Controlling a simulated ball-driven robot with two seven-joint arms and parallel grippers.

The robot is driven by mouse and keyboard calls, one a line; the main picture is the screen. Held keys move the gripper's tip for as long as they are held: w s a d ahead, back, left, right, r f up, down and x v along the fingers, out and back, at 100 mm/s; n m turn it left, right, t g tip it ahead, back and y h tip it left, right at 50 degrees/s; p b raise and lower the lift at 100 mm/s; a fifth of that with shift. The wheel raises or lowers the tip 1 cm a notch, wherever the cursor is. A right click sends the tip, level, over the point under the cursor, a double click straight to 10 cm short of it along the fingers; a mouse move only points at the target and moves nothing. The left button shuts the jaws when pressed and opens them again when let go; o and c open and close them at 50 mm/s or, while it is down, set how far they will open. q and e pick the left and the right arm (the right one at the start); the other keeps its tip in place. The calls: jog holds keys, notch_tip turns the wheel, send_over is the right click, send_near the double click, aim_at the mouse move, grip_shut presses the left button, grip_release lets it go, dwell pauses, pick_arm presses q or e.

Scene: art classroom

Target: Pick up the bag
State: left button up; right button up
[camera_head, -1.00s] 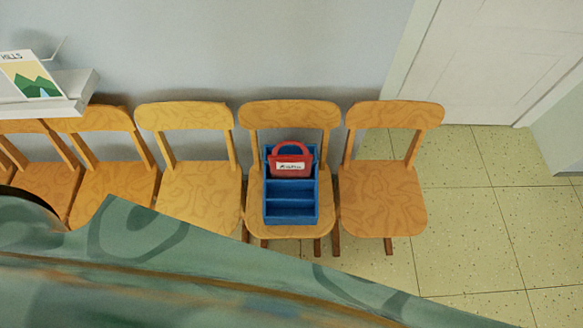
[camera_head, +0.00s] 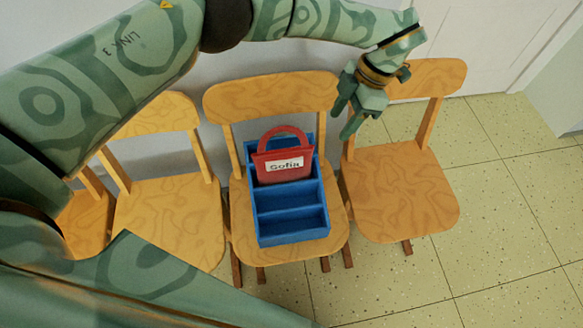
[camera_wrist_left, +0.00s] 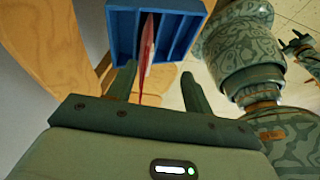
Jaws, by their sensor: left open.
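The red bag (camera_head: 284,163) has a looped handle and a white "Sofia" label. My left gripper (camera_head: 346,122) is open and empty, to the right of the bag and a little higher in the head view. In the left wrist view, the bag (camera_wrist_left: 146,55) shows edge-on as a thin red strip. It lies in line with the gap between the open fingers (camera_wrist_left: 157,88), with the blue box (camera_wrist_left: 183,30) beyond.
A wooden chair (camera_head: 405,190) stands empty on the right, and another (camera_head: 170,220) on the left. The chair backrest (camera_head: 270,95) rises behind the box. A wall is behind the chairs. Speckled tile floor (camera_head: 500,230) is open at the right.

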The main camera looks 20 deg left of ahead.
aim_at(312, 146)
pick_arm(q)
jog(key=shift+y, duration=0.5)
jog(key=x, duration=0.3)
jog(key=a+b+x, duration=0.1)
jog(key=x, duration=0.2)
jog(key=w+b+x, duration=0.1)
jog(key=x, duration=0.3)
jog(key=shift+a+r, duration=0.15)
jog(key=shift+a, duration=0.1)
jog(key=shift+a+f, duration=0.15)
jog(key=shift+f, duration=0.25)
jog(key=shift+b+x, duration=0.8)
jog(key=shift+x, duration=0.4)
jog(key=b+x, duration=0.1)
jog(key=x, duration=0.1)
jog(key=shift+a+f, duration=0.1)
jog(key=shift+f, duration=0.2)
jog(key=shift+r, duration=0.1)
pick_arm(e)
jog(key=shift+n+g+h, duration=0.3)
jog(key=shift+n, duration=0.1)
jog(key=d+f, duration=0.2)
jog(key=f, duration=0.1)
jog(key=shift+w+d+f, duration=0.15)
jog(key=shift+w+d, duration=0.2)
jog(key=shift+w, duration=0.05)
pick_arm(q)
jog(key=shift+s, duration=0.1)
jog(key=shift+c, duration=0.6)
grip_shut()
